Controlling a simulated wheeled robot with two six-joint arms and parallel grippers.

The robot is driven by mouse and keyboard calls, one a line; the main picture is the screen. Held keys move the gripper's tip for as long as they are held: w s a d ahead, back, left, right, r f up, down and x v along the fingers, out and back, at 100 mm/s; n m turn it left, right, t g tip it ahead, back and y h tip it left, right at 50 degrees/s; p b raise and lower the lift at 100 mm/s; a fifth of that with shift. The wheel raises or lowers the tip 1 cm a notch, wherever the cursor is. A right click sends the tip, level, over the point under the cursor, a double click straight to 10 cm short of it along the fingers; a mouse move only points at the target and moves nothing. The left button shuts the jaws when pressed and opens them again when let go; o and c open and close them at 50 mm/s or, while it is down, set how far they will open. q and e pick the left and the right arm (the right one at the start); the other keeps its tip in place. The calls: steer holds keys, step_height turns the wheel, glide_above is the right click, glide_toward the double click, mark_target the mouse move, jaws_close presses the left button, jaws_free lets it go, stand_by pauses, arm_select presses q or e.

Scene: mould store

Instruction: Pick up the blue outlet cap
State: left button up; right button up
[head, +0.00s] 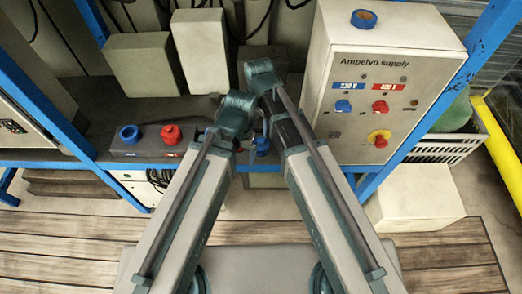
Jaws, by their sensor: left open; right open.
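A blue cap (343,106) sits on the front of the pale Ampelvo supply cabinet (325,62), below the blue 230 V label. Other blue round pieces also show: one on a dark grey block (116,152) at left, one on the cabinet top and one between my arms. The picture does not settle which is the outlet cap. My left gripper (243,142) is low, near the front of the shelf, left of the cabinet. My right gripper (266,118) is a little higher beside it. Both are open and partly hidden by my arms. Neither touches the cap on the cabinet.
A red cap (381,106) and a red-and-yellow knob (379,138) are on the cabinet front. A blue ring (364,18) lies on its top. Blue frame posts (42,105) flank the shelf. A grey crate (455,146) stands at right. Grey boxes (200,50) stand behind.

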mark_target(261, 140)
arm_select(q)
steer(key=shift+f+b, duration=0.8)
steer(key=shift+f, duration=0.55)
arm_select(e)
steer(key=shift+f, duration=1.3)
steer(key=f+b, duration=0.5)
steer(key=shift+s+d+f, duration=0.15)
steer(key=shift+d+f, duration=0.05)
steer(key=shift+d, duration=0.05)
arm_select(q)
step_height(261, 140, down, 5)
steer(key=shift+f, duration=0.1)
arm_select(e)
steer(key=shift+r, duration=0.1)
steer(key=shift+c, duration=0.2)
jaws_close()
